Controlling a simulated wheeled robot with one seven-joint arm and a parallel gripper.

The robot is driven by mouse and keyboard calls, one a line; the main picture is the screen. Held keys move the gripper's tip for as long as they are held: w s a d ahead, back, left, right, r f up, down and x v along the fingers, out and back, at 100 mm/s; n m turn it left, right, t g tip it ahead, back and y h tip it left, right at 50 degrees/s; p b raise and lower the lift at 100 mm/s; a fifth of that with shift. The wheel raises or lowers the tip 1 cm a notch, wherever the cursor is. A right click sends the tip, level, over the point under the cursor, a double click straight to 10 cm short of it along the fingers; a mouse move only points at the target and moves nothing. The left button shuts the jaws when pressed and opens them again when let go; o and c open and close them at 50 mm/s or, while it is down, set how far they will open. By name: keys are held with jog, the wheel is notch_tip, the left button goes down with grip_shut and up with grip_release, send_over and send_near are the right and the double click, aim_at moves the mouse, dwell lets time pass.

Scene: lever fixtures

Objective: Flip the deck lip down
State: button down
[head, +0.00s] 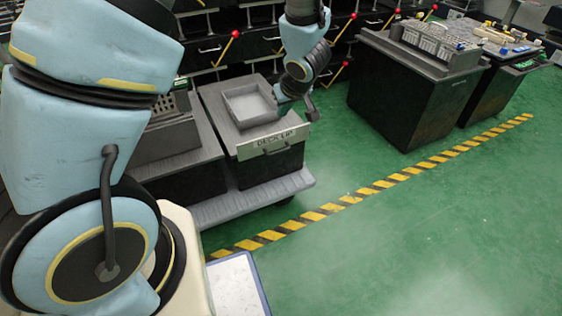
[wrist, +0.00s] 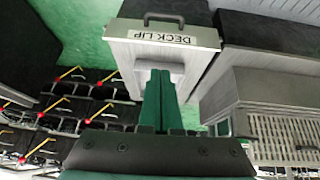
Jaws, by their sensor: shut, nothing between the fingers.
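The deck lip (head: 272,142) is a pale grey strip labelled DECK LIP, along the front top edge of a dark cabinet in the head view. A dark handle sits just below it on the cabinet front. The labelled strip also shows at the top of the wrist view (wrist: 192,40), with the handle beyond it. My gripper (wrist: 157,80) is shut and empty, its green fingers together and pointing toward the strip. I cannot tell whether the fingertips touch it. In the head view my arm comes down beside the cabinet's right side, and the fingers are not clearly visible.
A shallow grey tray (head: 250,105) sits on the cabinet top behind the lip. A grey platform (head: 250,200) juts out below. Red-knobbed levers (head: 229,47) line the racks behind. Another dark cabinet (head: 405,100) stands right. Green floor is open at front right.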

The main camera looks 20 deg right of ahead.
jog(key=f, duration=0.1)
jog(key=s+d+f, duration=0.1)
jog(key=shift+s+f+y+b, duration=0.2)
jog(key=shift+f+y+b, duration=0.1)
jog(key=shift+f+y, duration=0.1)
jog(key=b, duration=0.6)
send_near(276, 141)
jog(key=x, duration=0.4)
jog(key=shift+w+a+f, duration=0.1)
jog(key=shift+f, duration=0.1)
jog(key=shift+s+f+b, duration=0.25)
jog(key=shift+f+b, duration=0.5)
jog(key=shift+s+f+b, duration=0.25)
jog(key=shift+f+b, duration=0.5)
notch_tip(276, 141, down, 6)
jog(key=shift+b, duration=1)
